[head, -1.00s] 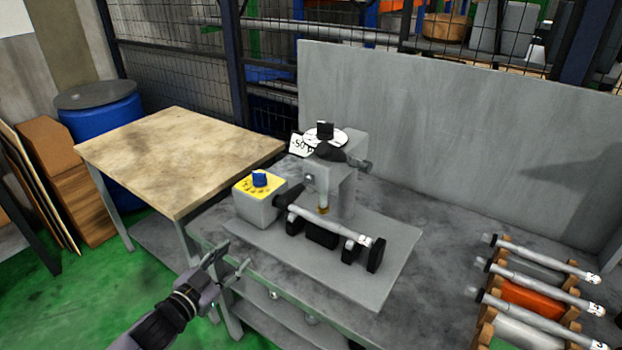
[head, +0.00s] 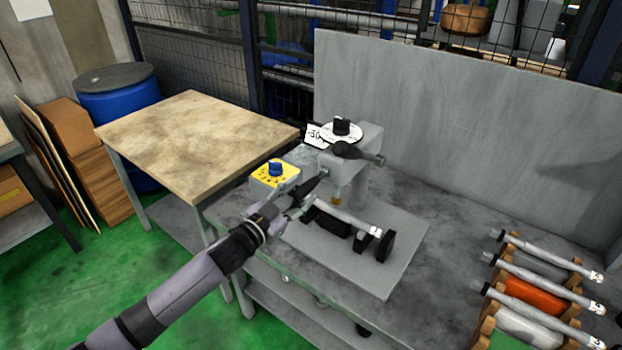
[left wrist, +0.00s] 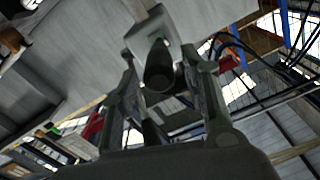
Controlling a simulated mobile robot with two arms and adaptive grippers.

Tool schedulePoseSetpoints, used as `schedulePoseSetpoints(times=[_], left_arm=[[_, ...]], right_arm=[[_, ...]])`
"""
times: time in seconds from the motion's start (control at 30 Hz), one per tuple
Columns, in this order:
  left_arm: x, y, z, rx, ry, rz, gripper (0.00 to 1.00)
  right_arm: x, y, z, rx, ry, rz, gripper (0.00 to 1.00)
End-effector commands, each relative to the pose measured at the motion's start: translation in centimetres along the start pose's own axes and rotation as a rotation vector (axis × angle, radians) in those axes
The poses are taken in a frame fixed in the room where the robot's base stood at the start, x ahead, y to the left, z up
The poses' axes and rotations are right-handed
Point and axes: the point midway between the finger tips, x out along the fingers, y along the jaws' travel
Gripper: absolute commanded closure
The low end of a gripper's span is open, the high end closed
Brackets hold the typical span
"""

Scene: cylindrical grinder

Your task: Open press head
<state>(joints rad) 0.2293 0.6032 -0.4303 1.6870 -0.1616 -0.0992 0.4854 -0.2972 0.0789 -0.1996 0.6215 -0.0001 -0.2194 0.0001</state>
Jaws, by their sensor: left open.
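The press head (head: 357,150) is a grey block on the grey machine, with a round white dial and black knob (head: 341,126) on top. A black lever (head: 352,151) sticks out from its front side. A grey shaft (head: 347,220) lies below it across black supports. My left gripper (head: 308,190) is open, in front of the press head and left of the shaft. In the left wrist view, a dark round-ended part (left wrist: 159,72) on a grey block shows between the open fingers (left wrist: 165,90); I cannot tell whether they touch it. My right gripper is out of view.
A yellow-topped box with a blue knob (head: 275,168) stands left of the gripper. More shafts (head: 545,255) lie on a wooden rack at right. A grey panel (head: 470,120) closes off the back. A wooden-topped table (head: 195,140) stands at left, bare on top.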

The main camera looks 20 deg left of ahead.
Motion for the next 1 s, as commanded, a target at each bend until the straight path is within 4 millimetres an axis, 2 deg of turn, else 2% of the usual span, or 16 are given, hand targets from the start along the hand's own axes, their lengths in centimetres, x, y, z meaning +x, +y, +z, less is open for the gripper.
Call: schedulePoseSetpoints(times=[0.1,0.33,0.7,1.0], left_arm=[[2.4,-0.1,-0.3,-0.001,0.001,-0.001,0.58],[4.8,0.0,-0.1,-0.001,0.001,-0.001,0.58],[5.3,0.0,0.1,0.0,0.0,0.0,0.58],[5.3,0.0,0.1,0.0,0.0,-0.001,0.77]], right_arm=[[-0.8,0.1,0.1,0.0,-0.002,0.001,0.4],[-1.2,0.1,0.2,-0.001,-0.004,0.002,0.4],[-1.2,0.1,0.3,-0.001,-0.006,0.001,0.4],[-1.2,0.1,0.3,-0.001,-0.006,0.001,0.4]])
